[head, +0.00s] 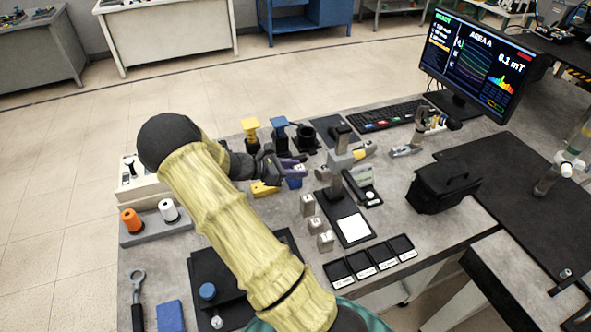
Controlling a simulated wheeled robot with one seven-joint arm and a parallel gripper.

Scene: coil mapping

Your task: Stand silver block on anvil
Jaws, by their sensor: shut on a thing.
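My gripper (286,167) is near the middle of the head view, at the end of my arm in its yellow sleeve. It is shut on a small silver block (299,169), which shows between the purple-tipped fingers. A blue piece (295,183) is just below the fingers; whether the block touches it cannot be told. Several similar silver blocks (308,205) stand in a short row to the right and nearer. I cannot tell for certain which piece is the anvil; a black stand with a white plate (354,229) is right of the row.
A yellow piece (264,189) lies left of the blue piece. Yellow-topped (251,130) and blue-topped (280,129) fixtures stand behind the gripper. A grey device (345,160) is to the right.

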